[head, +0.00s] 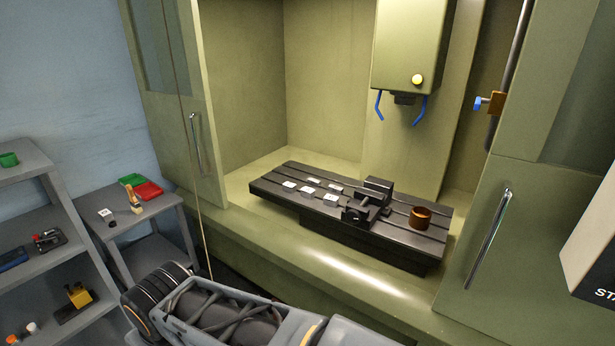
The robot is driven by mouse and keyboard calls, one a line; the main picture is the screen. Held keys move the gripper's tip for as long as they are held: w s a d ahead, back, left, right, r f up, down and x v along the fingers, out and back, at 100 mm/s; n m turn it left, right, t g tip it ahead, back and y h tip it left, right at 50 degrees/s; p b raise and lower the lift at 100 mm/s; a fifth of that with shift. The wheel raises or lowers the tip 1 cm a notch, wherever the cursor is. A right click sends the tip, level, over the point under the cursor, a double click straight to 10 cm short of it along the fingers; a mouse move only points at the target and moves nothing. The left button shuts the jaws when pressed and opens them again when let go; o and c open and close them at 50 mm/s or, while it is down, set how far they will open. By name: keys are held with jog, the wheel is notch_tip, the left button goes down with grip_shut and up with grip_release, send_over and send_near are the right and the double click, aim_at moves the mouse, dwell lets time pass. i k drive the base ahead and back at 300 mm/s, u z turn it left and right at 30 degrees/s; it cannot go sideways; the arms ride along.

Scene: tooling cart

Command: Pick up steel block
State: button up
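A small block with a pale top and dark side (107,216) sits at the left of the grey tooling cart's top (160,205); it may be the steel block, but it is too small to be sure. Several small pale, flat pieces (289,184) also lie on the dark slotted machine table (270,192), left of the vise (366,205). I cannot tell whether any of them is steel. Part of my own arm crosses the bottom of the view. My gripper is not in view.
A brush (133,199), a green bin (131,179) and a red bin (149,190) are on the cart. A grey shelf (25,160) stands at its left. A copper-coloured ring (420,217) sits right of the vise, below the spindle head (408,50). The machine's door opening is clear.

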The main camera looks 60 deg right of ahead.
aim_at(314, 182)
jog(key=z, duration=0.55)
jog(key=i, duration=1.25)
jog(key=z, duration=1.7)
jog(key=i, duration=0.65)
jog(key=z, duration=0.55)
